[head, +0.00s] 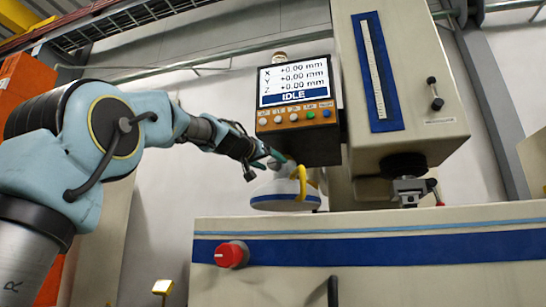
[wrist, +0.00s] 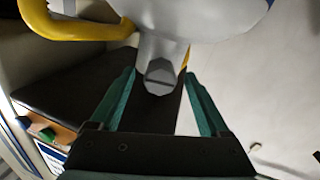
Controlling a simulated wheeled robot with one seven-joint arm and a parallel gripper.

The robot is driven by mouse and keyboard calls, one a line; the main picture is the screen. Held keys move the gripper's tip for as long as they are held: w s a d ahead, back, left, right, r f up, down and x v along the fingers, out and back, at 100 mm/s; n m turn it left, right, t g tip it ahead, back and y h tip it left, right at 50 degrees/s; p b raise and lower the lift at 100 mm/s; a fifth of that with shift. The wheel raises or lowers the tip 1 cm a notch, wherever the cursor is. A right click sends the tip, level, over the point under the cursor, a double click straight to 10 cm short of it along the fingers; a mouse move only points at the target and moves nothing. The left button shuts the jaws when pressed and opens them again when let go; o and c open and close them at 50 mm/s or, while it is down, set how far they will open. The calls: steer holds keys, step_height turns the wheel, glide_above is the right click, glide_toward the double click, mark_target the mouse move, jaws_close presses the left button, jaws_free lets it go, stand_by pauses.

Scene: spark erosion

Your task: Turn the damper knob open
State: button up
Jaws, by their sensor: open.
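A grey round knob (wrist: 160,76) with a slot across its face sits on a short grey stem of a white hood (head: 285,190), which I take for the damper knob. My gripper (head: 270,156) is open, its green fingers at the knob in the head view. In the wrist view its two fingers (wrist: 160,80) stand on either side of the knob, with gaps to both. The knob is largely hidden by the fingers in the head view. The hood also fills the top of the wrist view (wrist: 210,12).
A yellow handle (head: 301,182) curves from the hood close to the knob. The display box (head: 295,88) with several buttons is just above my gripper. The machine column (head: 400,90) stands right. A red knob (head: 231,254) is on the tank front below.

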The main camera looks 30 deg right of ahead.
steer(key=shift+w+d, duration=0.35)
steer(key=shift+d, duration=0.2)
jaws_close()
stand_by(0.4)
